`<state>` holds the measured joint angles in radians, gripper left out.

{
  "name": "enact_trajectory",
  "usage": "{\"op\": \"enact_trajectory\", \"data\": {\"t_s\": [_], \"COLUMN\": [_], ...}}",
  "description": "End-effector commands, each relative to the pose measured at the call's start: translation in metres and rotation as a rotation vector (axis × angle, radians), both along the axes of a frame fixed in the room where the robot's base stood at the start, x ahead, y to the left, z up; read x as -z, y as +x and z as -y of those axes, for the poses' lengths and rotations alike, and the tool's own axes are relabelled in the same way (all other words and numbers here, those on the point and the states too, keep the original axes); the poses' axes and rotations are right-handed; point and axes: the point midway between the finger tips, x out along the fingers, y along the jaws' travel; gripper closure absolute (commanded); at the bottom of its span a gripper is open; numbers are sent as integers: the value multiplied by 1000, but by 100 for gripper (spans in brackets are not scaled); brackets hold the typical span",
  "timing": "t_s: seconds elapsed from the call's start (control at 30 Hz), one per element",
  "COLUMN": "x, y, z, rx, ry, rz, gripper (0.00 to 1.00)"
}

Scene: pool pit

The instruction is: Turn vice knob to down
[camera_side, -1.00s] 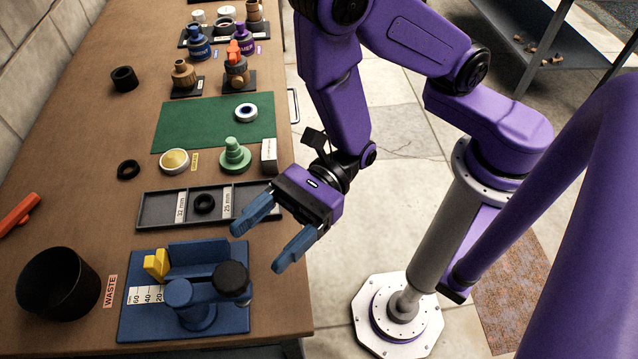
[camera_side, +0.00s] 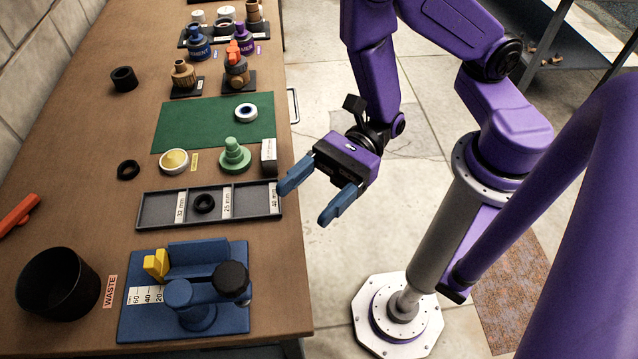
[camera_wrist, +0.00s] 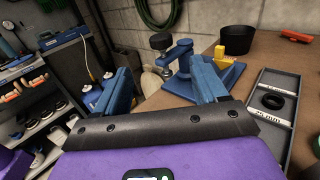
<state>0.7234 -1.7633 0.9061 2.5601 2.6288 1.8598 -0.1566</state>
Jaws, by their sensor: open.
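The blue vice (camera_side: 184,258) stands on its blue base plate (camera_side: 135,325) at the near end of the bench. Its dark round knob (camera_side: 232,279) sits at the vice's right side, and a yellow stop (camera_side: 156,264) and a white scale marked 60, 40, 20 are on its left. In the wrist view the knob (camera_wrist: 161,41) shows at the vice's left, beyond my fingers. My gripper (camera_side: 308,199) is open and empty, with blue fingers spread. It hangs past the bench's right edge, up and right of the vice, touching nothing. Which way the knob is turned I cannot tell.
A grey tray (camera_side: 155,209) with a black ring (camera_side: 204,204) lies behind the vice. A black waste bin (camera_side: 57,285) stands left of it. A green mat (camera_side: 190,122) and several fittings are further back.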

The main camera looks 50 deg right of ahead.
Motion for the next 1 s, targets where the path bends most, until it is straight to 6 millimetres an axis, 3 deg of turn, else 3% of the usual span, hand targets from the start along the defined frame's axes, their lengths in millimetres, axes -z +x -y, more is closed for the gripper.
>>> {"op": "enact_trajectory", "data": {"t_s": [0.3,0.73,0.87,1.0], "x": [0,-3,-17,-43], "y": [-1,-4,-24,-67], "z": [14,14,9,11], "rx": [-1,-19,-135,-382], "ry": [0,5,28,53], "rz": [1,0,0,26], "gripper": [28,28,28,28]}}
